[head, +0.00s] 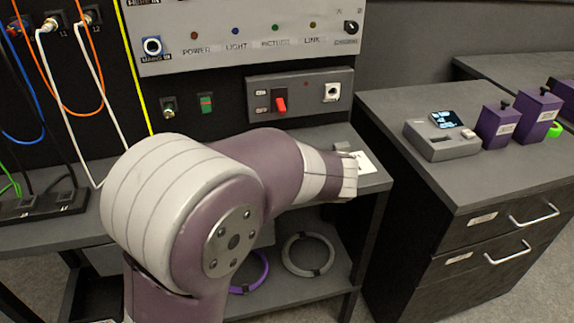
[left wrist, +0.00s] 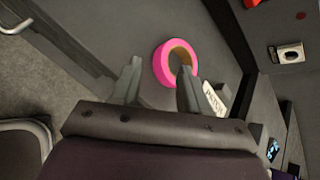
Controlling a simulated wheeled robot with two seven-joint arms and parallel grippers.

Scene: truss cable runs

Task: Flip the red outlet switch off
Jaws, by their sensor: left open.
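The red outlet switch (head: 280,104) is on the grey outlet box (head: 314,76), left of a white socket (head: 332,92). The socket also shows at the upper right in the left wrist view (left wrist: 290,54). My left arm crosses the head view below the box, and its gripper is mostly hidden there behind the wrist. In the left wrist view my left gripper (left wrist: 158,88) is open, with nothing held. It is apart from the switch, above the bench, with a pink tape roll (left wrist: 161,66) beyond its fingertips. My right gripper is not in view.
A white label card (head: 364,163) lies on the bench. Cables hang at the left. A grey meter (head: 441,140) and purple boxes (head: 497,126) stand on the right cabinet.

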